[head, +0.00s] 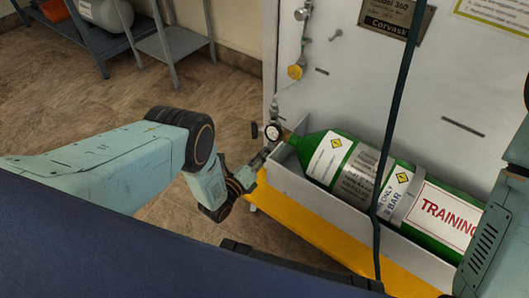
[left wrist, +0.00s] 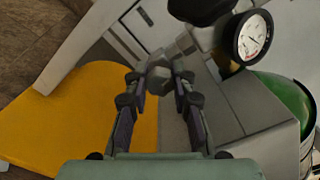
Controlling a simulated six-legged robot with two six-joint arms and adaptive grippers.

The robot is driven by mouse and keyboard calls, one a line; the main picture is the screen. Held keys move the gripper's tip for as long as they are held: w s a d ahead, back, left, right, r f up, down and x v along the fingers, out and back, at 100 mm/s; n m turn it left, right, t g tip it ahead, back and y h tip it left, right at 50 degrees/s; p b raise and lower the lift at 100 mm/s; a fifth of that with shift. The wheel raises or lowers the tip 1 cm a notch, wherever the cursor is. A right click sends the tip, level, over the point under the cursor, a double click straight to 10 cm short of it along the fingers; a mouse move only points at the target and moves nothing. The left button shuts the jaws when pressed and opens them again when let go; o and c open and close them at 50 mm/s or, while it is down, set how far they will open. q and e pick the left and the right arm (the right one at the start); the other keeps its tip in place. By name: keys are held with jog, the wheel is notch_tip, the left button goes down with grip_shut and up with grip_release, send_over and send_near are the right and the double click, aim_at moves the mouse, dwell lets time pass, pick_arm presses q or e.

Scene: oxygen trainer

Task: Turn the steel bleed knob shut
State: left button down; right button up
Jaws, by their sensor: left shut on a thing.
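The steel bleed knob (left wrist: 159,80) is a small grey faceted knob below the pressure gauge (left wrist: 254,36) in the left wrist view. My left gripper (left wrist: 158,76) is shut on it, with one finger on each side. In the head view my left gripper (head: 262,158) reaches in from the left to the valve end of the green cylinder (head: 322,145), just under the gauge (head: 272,131). There the knob itself is hidden or too small to make out. My right gripper is out of view; only part of my right arm shows at the right edge.
The cylinder lies in a grey tray (head: 285,165) over a yellow base (head: 310,225), against a white panel (head: 350,85). A black handwheel (left wrist: 200,8) sits close above the left gripper. A dark strap or cable (head: 394,110) hangs in front of the cylinder.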

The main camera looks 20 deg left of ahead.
pick_arm(q)
jog(key=shift+m, duration=0.7)
jog(key=c, duration=1.1)
grip_release()
jog(key=shift+s, duration=0.1)
jog(key=v, duration=1.2)
